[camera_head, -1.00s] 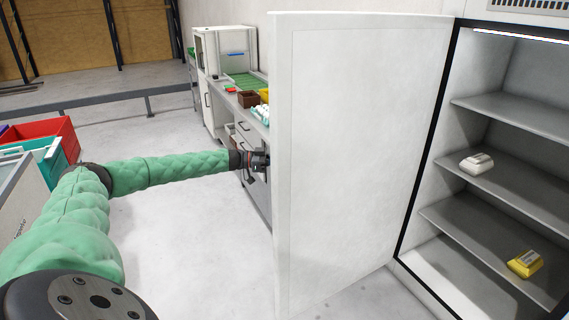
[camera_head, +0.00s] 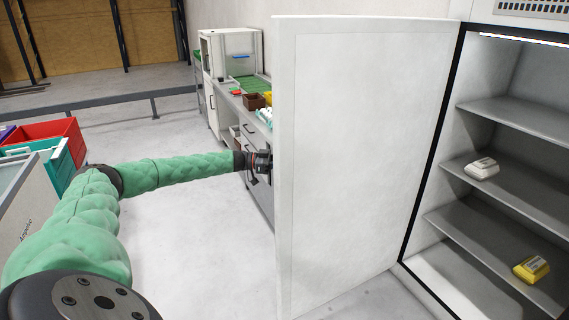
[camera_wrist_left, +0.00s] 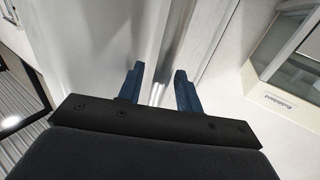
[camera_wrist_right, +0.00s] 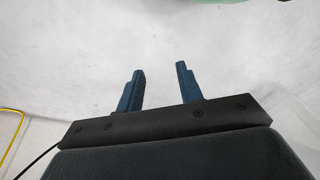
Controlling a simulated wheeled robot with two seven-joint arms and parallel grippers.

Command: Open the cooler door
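The white cooler door (camera_head: 365,150) stands swung wide open in the head view, with the cooler interior (camera_head: 500,150) showing to its right. My left gripper (camera_head: 268,163) is at the door's outer left edge, and its fingertips are partly hidden behind the door. In the left wrist view my left gripper (camera_wrist_left: 160,85) has its two blue fingers apart, with a shiny strip of the door or its handle between them; I see no clear clamping. My right gripper (camera_wrist_right: 162,85) is open and empty above a pale floor, and is outside the head view.
A white package (camera_head: 482,168) and a yellow package (camera_head: 531,269) lie on the cooler shelves. A workbench (camera_head: 238,108) with bins stands behind the door's left edge. Red and teal crates (camera_head: 50,131) are at the far left. The floor (camera_head: 195,235) left of the door is clear.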

